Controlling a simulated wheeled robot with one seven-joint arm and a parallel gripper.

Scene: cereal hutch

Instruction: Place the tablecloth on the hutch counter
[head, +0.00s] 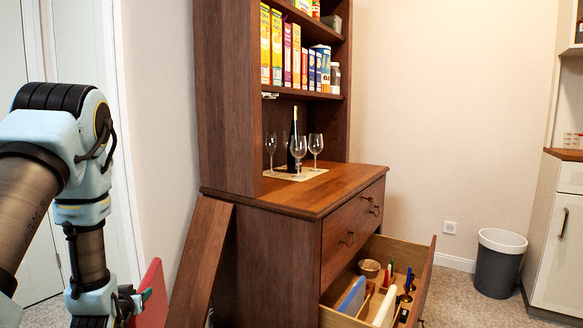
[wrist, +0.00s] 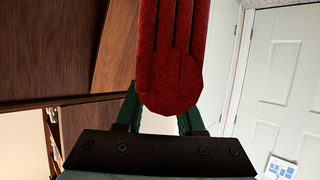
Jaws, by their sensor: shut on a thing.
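My gripper (head: 136,300) is low at the left in the head view, left of the hutch. It is shut on the red tablecloth (head: 153,294), which looks folded and runs off the bottom of the picture. In the wrist view the tablecloth (wrist: 172,50) stands between the two green fingers of my gripper (wrist: 160,105) and extends away from them. The hutch counter (head: 335,187) is brown wood, higher than my gripper and to its right. On it, a dark bottle (head: 293,145) and several wine glasses (head: 316,146) stand on a pale mat (head: 280,174).
A brown wooden panel (head: 200,258) slants between my gripper and the hutch side. A lower drawer (head: 428,285) is pulled open, with several small items inside. Boxes fill the upper shelves. A grey bin (head: 497,270) stands at the right. The counter's front right is bare.

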